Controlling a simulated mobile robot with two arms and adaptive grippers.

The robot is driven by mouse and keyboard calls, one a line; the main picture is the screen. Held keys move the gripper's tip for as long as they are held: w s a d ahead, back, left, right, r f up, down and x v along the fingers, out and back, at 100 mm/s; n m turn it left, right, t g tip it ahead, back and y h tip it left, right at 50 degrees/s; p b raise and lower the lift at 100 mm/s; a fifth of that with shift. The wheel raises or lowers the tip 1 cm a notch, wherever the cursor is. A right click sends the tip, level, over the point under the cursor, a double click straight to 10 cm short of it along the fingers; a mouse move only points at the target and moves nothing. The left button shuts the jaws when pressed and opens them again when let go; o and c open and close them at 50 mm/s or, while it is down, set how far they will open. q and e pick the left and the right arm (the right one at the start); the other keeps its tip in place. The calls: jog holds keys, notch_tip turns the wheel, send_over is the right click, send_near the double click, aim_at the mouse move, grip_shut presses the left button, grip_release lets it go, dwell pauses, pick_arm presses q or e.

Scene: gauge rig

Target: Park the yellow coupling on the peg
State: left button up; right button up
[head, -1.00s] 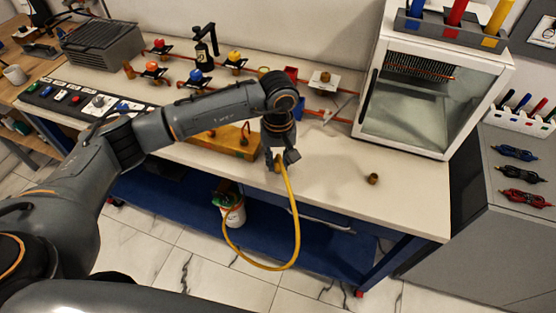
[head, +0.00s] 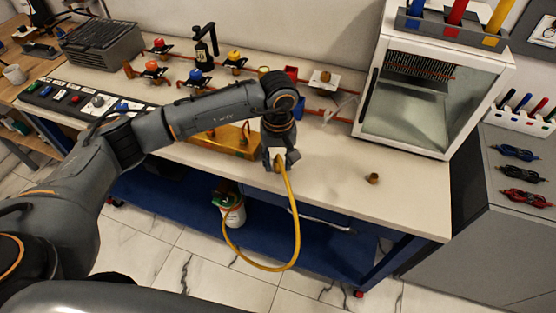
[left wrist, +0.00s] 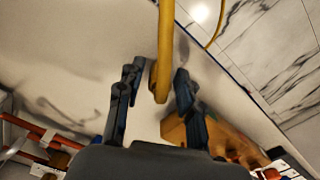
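The yellow coupling (left wrist: 160,88) is at the end of a yellow hose, between the fingers of my left gripper (left wrist: 157,88) in the left wrist view. The fingers are apart, with a visible gap on the left of the coupling and a narrower one on the right. In the head view, my left gripper (head: 281,161) is low over the bench near its front edge, and the hose (head: 296,225) loops down from it. I cannot tell whether the coupling is on a peg under the gripper. A small brass piece (head: 373,179) stands apart to the right. My right gripper is not in view.
The hose runs to a canister (head: 232,212) on the blue lower shelf. A wooden block (head: 232,142) is left of the gripper, with pipes and valves behind. A glass-fronted cabinet (head: 410,105) stands at the right. The bench top (head: 330,170) right of the gripper is mostly clear.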

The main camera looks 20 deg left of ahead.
pick_arm(q)
jog(key=o, duration=0.6)
notch_tip(320, 180, up, 12)
dwell(0.5)
